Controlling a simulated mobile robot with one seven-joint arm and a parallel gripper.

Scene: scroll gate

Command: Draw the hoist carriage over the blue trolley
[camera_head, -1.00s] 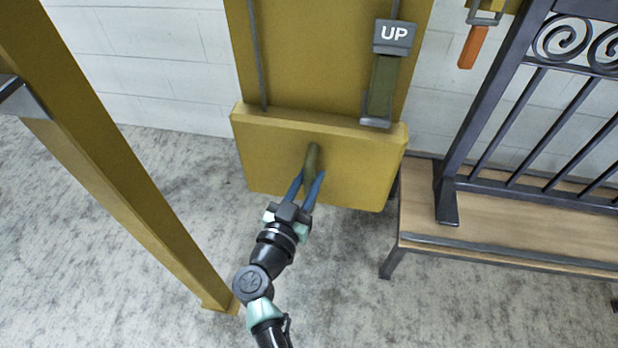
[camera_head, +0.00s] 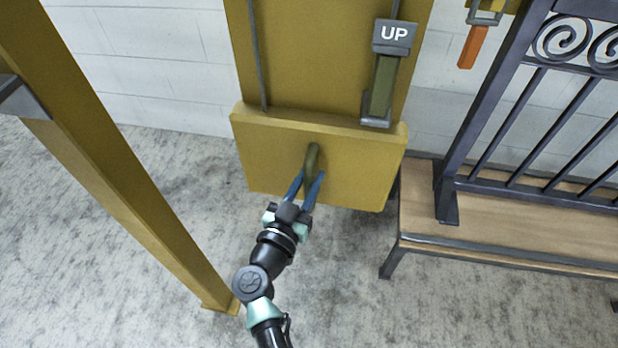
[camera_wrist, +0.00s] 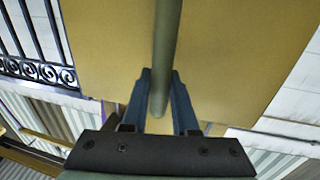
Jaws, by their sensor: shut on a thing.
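A yellow box-like body (camera_head: 270,150) stands against the wall in the head view, with a yellow upright panel (camera_head: 315,60) above it. An olive handle (camera_head: 311,160) sticks out from its front face. My gripper (camera_head: 307,183) has its two blue fingers on either side of the handle and is shut on it. In the wrist view the handle (camera_wrist: 166,50) runs down between the fingers of my gripper (camera_wrist: 160,90). I cannot tell whether the yellow body is the hoist carriage. No blue trolley shows in these frames.
A yellow post (camera_head: 130,180) stands at the left. A wooden bench (camera_head: 500,225) with a dark scroll railing (camera_head: 540,110) stands at the right. Grey floor is clear below.

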